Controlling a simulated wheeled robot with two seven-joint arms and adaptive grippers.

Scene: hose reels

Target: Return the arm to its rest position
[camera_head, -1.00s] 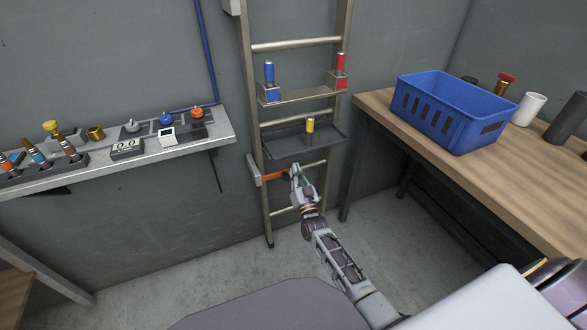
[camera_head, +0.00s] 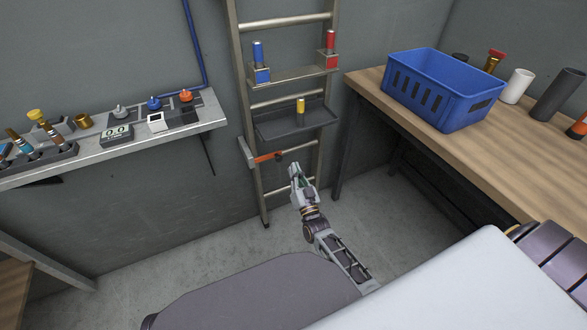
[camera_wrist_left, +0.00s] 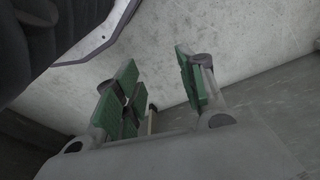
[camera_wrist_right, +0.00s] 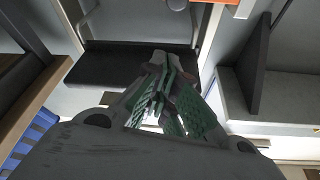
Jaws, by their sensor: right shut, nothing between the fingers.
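My right gripper (camera_head: 296,172) is in front of the lower ladder, just below and right of an orange lever (camera_head: 268,156), with a small gap between them. Its green-padded fingers are closed together and empty, which the right wrist view (camera_wrist_right: 167,68) also shows. In that view a dark shelf (camera_wrist_right: 105,65) lies beyond the fingertips. My left gripper is not seen in the head view. In the left wrist view my left gripper (camera_wrist_left: 157,85) has its green-padded fingers wide apart, with nothing between them and pale floor beyond.
The metal ladder (camera_head: 232,62) carries a dark tray (camera_head: 275,130) with a yellow cylinder (camera_head: 300,105), and blue (camera_head: 258,62) and red (camera_head: 330,50) pieces above. A wooden table (camera_head: 450,145) with a blue crate (camera_head: 440,105) is at right. A shelf (camera_head: 190,133) with small items is at left.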

